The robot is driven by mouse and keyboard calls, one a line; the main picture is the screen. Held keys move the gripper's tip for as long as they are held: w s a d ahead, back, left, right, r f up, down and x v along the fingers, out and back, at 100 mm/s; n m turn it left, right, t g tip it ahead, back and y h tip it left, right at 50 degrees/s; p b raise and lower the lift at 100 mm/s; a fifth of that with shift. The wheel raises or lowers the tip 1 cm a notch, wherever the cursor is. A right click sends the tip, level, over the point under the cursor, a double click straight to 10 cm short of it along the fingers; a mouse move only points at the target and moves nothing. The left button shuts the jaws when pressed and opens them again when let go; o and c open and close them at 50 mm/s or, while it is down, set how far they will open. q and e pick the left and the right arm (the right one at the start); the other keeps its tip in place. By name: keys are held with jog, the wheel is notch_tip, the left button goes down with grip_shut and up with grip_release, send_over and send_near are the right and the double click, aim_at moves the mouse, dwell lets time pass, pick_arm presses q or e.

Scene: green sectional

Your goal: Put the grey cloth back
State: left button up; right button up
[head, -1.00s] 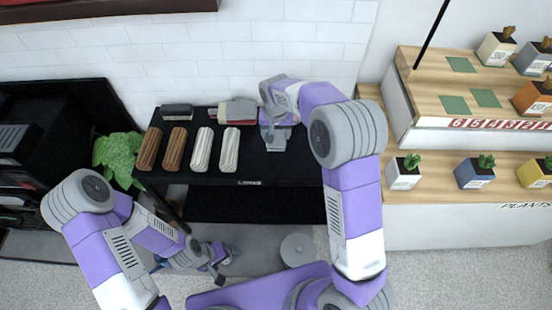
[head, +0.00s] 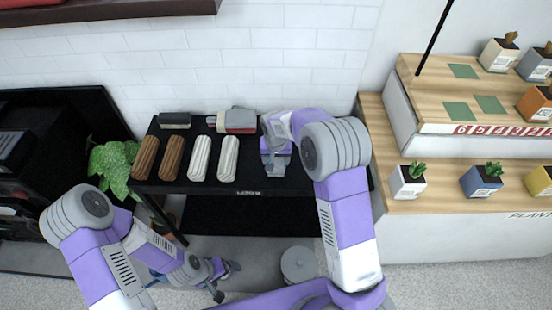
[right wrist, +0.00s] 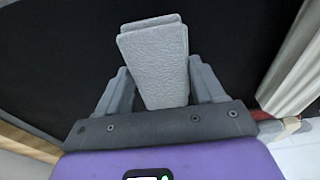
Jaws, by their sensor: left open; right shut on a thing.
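The grey cloth (right wrist: 155,60) is a folded, textured pad held between the fingers of my right gripper (right wrist: 158,72) in the right wrist view. In the head view my right gripper (head: 276,163) is over the right part of the black table (head: 310,183), right of the rolled cloths. The cloth is hard to make out there, and I cannot tell whether it touches the table. My left gripper (head: 226,281) is open and empty, low in front of the table.
Two brown rolls (head: 172,158) and two white rolls (head: 228,158) lie on the table. Behind them are a dark block (head: 174,121) and a grey-and-red item (head: 237,121). A plant stand (head: 400,135) is at right. A grey round bin (head: 298,266) stands on the floor.

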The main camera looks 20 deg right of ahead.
jog(key=shift+f, duration=0.2)
jog(key=o, duration=1.1)
notch_tip(320, 180, up, 12)
jog(key=s+p, duration=0.1)
jog(key=p, duration=0.3)
jog(key=shift+s+a+r, duration=0.15)
jog(key=shift+s+a, duration=0.1)
jog(key=shift+s, duration=0.15)
